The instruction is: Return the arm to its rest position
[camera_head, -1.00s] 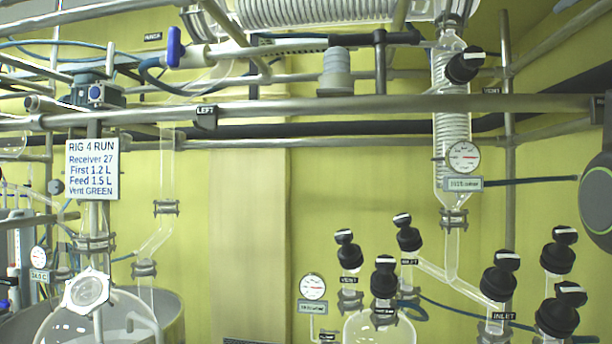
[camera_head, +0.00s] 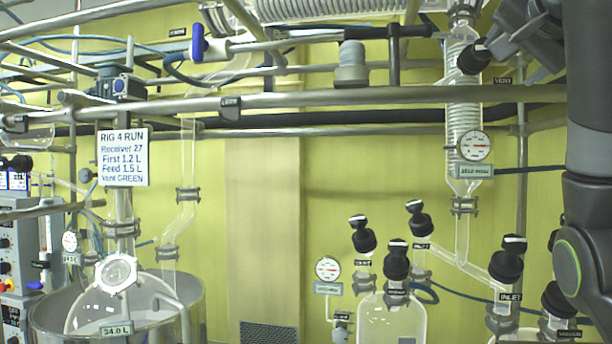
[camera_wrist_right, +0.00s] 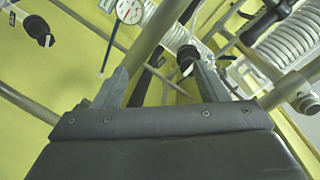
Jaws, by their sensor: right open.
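My right arm (camera_head: 590,150) comes in at the right edge of the head view. My right gripper (camera_head: 508,55) is at the upper right, close to the black knob (camera_head: 473,57) on the glass condenser (camera_head: 463,125). In the wrist view the right gripper (camera_wrist_right: 163,70) is open, its two fingers spread with nothing held between them. A black knob (camera_wrist_right: 187,56) shows beyond the right-hand finger; whether it touches is unclear. My left gripper is in neither view.
Steel rails (camera_head: 330,99) cross in front of the yellow wall. Black-capped glass necks (camera_head: 397,262) and a vessel (camera_head: 390,318) stand below. A round gauge (camera_head: 473,145) hangs on the condenser. A sign (camera_head: 122,157) and metal pot (camera_head: 190,300) are at left.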

